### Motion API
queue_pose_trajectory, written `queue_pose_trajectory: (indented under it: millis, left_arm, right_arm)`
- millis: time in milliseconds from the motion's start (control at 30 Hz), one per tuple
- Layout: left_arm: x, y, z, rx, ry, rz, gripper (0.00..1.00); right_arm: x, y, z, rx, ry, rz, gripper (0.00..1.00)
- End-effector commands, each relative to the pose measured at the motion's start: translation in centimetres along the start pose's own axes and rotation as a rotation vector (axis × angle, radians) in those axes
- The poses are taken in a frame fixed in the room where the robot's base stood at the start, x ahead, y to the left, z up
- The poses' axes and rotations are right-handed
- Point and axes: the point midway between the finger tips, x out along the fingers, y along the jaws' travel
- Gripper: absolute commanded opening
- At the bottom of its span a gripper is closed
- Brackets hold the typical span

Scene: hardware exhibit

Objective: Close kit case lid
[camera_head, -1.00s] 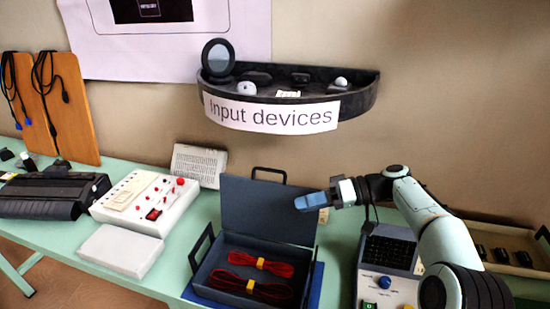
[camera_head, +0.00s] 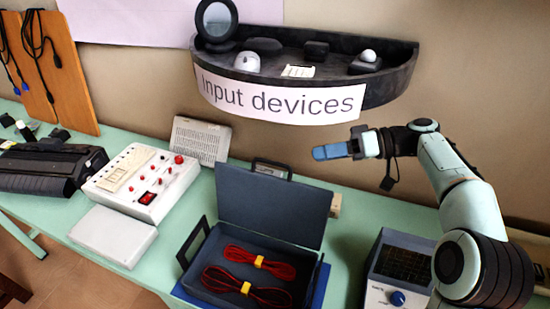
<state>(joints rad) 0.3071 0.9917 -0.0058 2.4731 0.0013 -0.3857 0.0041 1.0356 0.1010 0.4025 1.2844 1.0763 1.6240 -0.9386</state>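The dark blue-grey kit case (camera_head: 190,272) stands open on the green table. Its lid (camera_head: 275,208) is raised nearly upright at the back, with a black handle on top. Two bundles of red cable (camera_head: 258,262) with yellow ties lie inside the case. My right gripper (camera_head: 325,153) is above and to the right of the lid's top edge, apart from it in the picture. Its blue fingers point left, and I see no object in them. The angle hides whether there is a gap between the fingers. My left gripper is not in view.
A curved black shelf (camera_head: 400,80) labelled "Input devices" hangs on the wall above. A white control box (camera_head: 145,185) stands left of the case. A blue-grey instrument (camera_head: 398,270) with a knob stands to the right, below my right arm.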

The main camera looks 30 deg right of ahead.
Motion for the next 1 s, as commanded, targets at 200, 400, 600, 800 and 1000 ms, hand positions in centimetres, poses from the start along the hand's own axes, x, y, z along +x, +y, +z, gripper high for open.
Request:
queue_pose_trajectory:
  millis: [200,400,600,800,1000]
  left_arm:
    - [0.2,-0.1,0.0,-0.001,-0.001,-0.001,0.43]
    - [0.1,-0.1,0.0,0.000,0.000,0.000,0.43]
    - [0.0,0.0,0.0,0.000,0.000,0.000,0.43]
    - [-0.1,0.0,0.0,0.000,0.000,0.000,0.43]
    - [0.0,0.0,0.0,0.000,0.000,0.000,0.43]
  right_arm:
    - [4.3,-0.1,0.1,0.000,-0.003,-0.005,0.37]
    - [8.5,-0.1,0.1,0.000,-0.003,-0.004,0.37]
    - [11.2,0.0,0.1,0.001,-0.002,-0.002,0.37]
    - [12.3,0.0,0.1,0.000,-0.001,0.000,0.37]
    - [12.3,0.0,0.1,0.000,-0.001,0.000,0.37]
